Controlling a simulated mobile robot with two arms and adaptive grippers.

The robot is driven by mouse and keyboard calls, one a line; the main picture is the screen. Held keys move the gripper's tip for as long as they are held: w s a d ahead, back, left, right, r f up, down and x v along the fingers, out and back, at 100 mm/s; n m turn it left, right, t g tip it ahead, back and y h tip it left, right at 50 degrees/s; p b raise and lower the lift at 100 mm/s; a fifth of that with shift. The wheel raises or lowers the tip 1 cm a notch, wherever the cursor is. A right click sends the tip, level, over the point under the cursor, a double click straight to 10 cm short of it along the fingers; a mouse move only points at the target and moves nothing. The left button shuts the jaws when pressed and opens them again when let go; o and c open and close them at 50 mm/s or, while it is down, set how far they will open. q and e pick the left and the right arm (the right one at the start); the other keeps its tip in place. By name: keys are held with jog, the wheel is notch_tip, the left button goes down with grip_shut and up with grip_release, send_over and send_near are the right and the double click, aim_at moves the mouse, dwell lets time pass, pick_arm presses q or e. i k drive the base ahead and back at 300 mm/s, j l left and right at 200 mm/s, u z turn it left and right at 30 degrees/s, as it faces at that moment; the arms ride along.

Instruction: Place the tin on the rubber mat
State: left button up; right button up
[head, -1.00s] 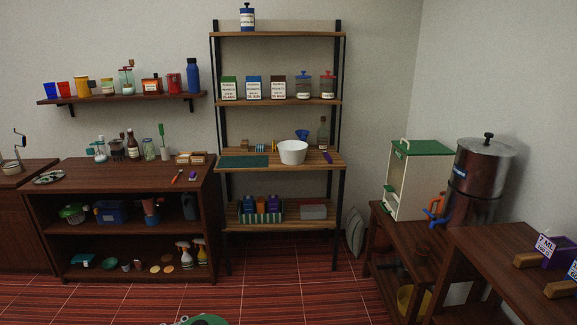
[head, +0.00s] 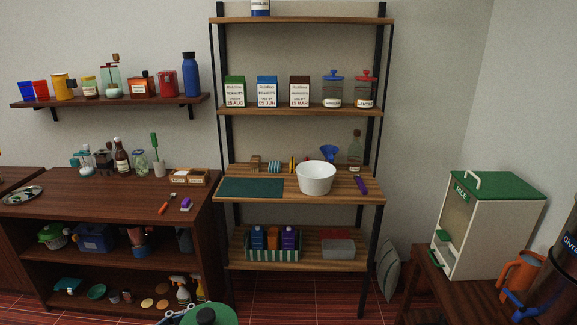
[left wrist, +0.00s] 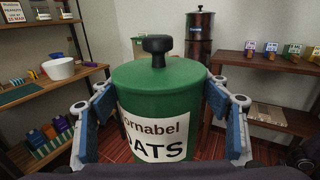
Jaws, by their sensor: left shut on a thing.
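The green tin (left wrist: 160,90) has a black knob and a white label reading "OATS". My left gripper (left wrist: 159,122) is shut on it, with blue pads on both sides of its body. In the head view only the tin's green lid and dark knob (head: 207,316) show at the bottom edge; its base is hidden. The dark green rubber mat (head: 252,188) lies flat and empty on the left part of the rack's middle wooden shelf, apart from the tin. My right gripper is in neither view.
A white bowl (head: 316,178) stands right of the mat, with a purple-handled tool (head: 361,185) beside it. Small items stand behind the mat. The shelf with cartons and jars (head: 300,110) is above. A wooden cabinet (head: 110,190) stands left, a white-and-green bin (head: 490,225) right.

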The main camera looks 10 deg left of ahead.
aim_at(258, 186)
jog(key=i+l, duration=0.1)
jog(key=i, duration=1.4)
jog(key=i+u, duration=0.25)
jog(key=i, duration=0.45)
